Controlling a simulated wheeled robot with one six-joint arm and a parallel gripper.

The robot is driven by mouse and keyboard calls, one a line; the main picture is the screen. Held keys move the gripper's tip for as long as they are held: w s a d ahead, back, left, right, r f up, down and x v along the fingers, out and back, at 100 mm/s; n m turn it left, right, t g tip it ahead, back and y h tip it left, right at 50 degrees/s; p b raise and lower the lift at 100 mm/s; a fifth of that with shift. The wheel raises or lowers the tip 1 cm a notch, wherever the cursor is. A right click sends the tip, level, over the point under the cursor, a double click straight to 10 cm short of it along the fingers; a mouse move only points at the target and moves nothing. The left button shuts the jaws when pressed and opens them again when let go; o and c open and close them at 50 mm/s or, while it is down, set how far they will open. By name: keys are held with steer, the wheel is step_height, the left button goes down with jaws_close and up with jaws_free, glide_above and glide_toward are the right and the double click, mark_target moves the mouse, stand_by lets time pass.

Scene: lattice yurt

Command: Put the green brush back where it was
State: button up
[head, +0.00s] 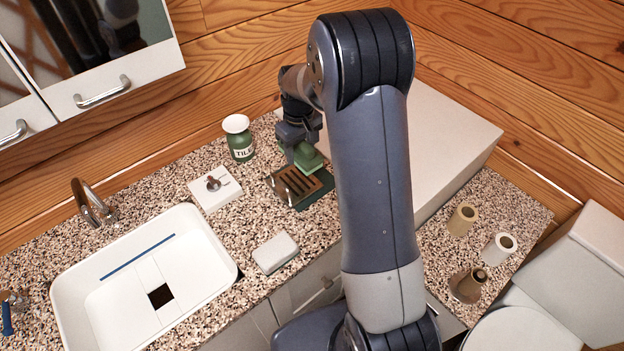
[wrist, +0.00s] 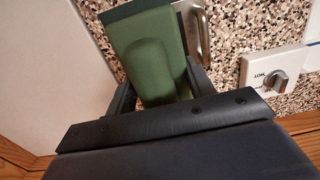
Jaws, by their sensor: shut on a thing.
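The green brush (head: 307,158) is between the jaws of my gripper (head: 298,145), above or at the back of a brown slatted rack (head: 303,188) with metal handles on a dark green base (head: 322,193). In the wrist view the green brush (wrist: 152,45) lies between the two dark fingers of my gripper (wrist: 160,86), which is shut on it. A dark edge of the base shows behind the brush there. Whether the brush touches the rack cannot be told. My arm covers part of the counter to the right.
A green jar (head: 240,148) with a white lid and a white box with a knob (head: 215,189) stand left of the rack. A pale sponge-like block (head: 275,253) lies in front. A white sink (head: 62,283) is at left; several tube-like holders (head: 462,218) are at right.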

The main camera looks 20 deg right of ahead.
steer(key=s+d+b, duration=0.5)
steer(key=s+d, duration=0.3)
steer(key=s, duration=0.5)
steer(key=f, duration=1)
steer(key=shift+s+a+f+p, duration=0.2)
steer(key=shift+s+p, duration=0.05)
steer(key=shift+p, duration=0.05)
steer(key=shift+f, duration=0.15)
steer(key=o, duration=0.9)
step_height(320, 180, up, 12)
steer(key=shift+r, duration=0.15)
